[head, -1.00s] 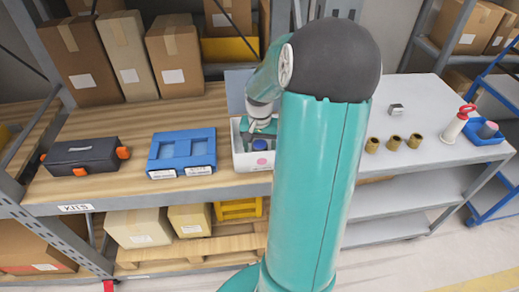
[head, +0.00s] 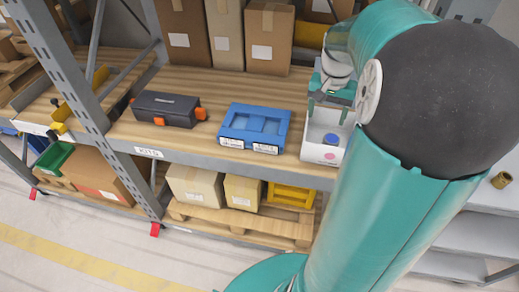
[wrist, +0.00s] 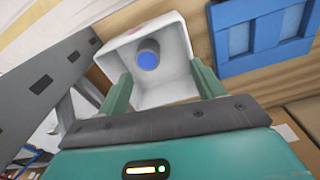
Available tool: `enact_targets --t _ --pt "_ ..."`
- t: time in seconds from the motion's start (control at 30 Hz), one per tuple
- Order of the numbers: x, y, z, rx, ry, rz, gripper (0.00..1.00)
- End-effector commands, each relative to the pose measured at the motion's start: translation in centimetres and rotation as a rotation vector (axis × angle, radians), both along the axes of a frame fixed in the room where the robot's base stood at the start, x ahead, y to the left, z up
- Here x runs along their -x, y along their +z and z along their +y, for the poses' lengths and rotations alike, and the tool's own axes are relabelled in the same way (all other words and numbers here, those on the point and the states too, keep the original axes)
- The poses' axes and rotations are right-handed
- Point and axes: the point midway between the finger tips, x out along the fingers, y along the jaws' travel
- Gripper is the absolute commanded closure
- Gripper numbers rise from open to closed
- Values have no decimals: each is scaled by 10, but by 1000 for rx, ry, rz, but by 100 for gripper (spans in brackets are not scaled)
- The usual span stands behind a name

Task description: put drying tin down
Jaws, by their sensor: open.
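The drying tin, a small grey cylinder with a blue top (wrist: 148,58), is inside an open white box (wrist: 174,40) in the wrist view. In the head view its blue top (head: 331,139) shows inside the same white box (head: 309,148), which has a pink dot on its front and sits on the wooden shelf. My gripper (head: 329,106) is above the box, open and empty. In the wrist view the two green fingers of my gripper (wrist: 162,84) are spread apart, with the tin beyond them and clear of them.
On the wooden shelf (head: 190,140), left of the box, are a blue case (head: 254,128) and a black toolbox with orange latches (head: 167,108). Cardboard boxes (head: 270,38) stand behind. A metal rack post (head: 75,90) rises at left. A brass cup (head: 501,180) is at far right.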

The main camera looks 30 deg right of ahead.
Motion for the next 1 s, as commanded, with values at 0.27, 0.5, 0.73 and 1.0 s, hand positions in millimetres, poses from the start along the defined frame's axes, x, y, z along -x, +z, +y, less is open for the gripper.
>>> enact_targets --t 0.27,0.5,0.73,1.0 --pt "5 43 113 120 292 -93 33" --pt "35 63 194 177 532 -217 33" --pt "73 68 252 185 750 -354 33" --pt "91 64 274 174 852 -422 33"
